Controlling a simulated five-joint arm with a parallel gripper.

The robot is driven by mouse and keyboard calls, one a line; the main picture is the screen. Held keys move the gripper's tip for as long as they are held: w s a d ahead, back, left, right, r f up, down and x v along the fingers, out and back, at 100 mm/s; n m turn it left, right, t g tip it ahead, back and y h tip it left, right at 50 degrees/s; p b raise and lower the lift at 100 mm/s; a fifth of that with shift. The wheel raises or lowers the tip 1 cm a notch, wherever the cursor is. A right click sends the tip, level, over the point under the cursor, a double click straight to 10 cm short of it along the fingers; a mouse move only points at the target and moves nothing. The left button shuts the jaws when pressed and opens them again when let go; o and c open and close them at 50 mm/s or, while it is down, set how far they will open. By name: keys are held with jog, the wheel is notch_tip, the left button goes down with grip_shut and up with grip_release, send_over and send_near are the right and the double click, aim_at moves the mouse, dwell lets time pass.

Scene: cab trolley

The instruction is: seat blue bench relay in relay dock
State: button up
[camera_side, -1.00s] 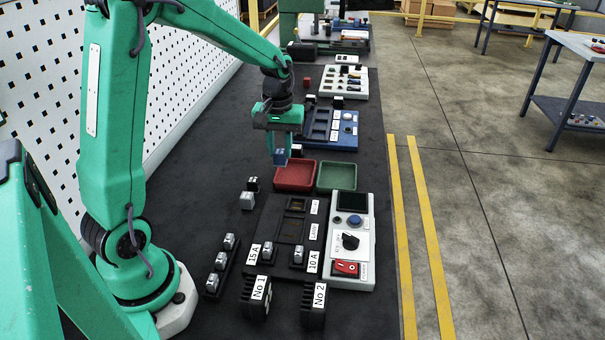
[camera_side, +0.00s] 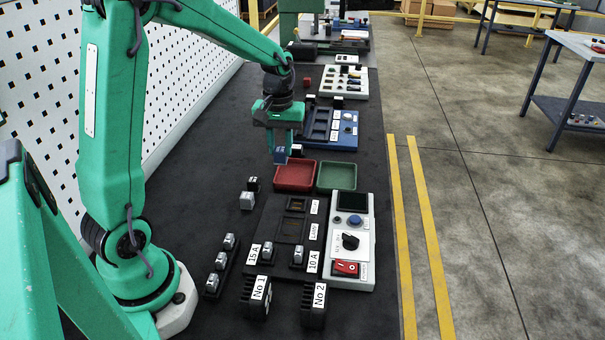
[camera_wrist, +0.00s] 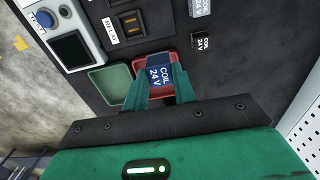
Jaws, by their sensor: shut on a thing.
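My gripper (camera_side: 281,153) is shut on the blue bench relay (camera_wrist: 160,72), a small blue block marked COIL 24 V in the wrist view. The relay also shows below the fingers in the side view (camera_side: 280,158). It hangs in the air beside the red tray in the side view; in the wrist view it overlaps that tray. The relay dock (camera_wrist: 130,22), a dark slot with gold-coloured contacts, is next to the RELAY label in the wrist view. In the side view this dock (camera_side: 296,204) is at the far end of the black board, nearer the camera than my gripper.
A red tray (camera_side: 295,175) and a green tray (camera_side: 337,176) lie between my gripper and the black board. A black block (camera_side: 253,184) and a grey block (camera_side: 247,201) stand left of the dock. A white control box (camera_side: 350,240) borders the board's right side.

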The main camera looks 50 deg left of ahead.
jog(key=shift+d, duration=0.1)
jog(key=d+r, duration=0.1)
jog(key=d, duration=0.5)
jog(key=shift+d, duration=0.15)
jog(key=shift+f, duration=0.2)
jog(key=shift+f, duration=4.95)
jog(key=shift+f, duration=0.3)
jog(key=o, duration=1.1)
jog(key=shift+c, duration=0.2)
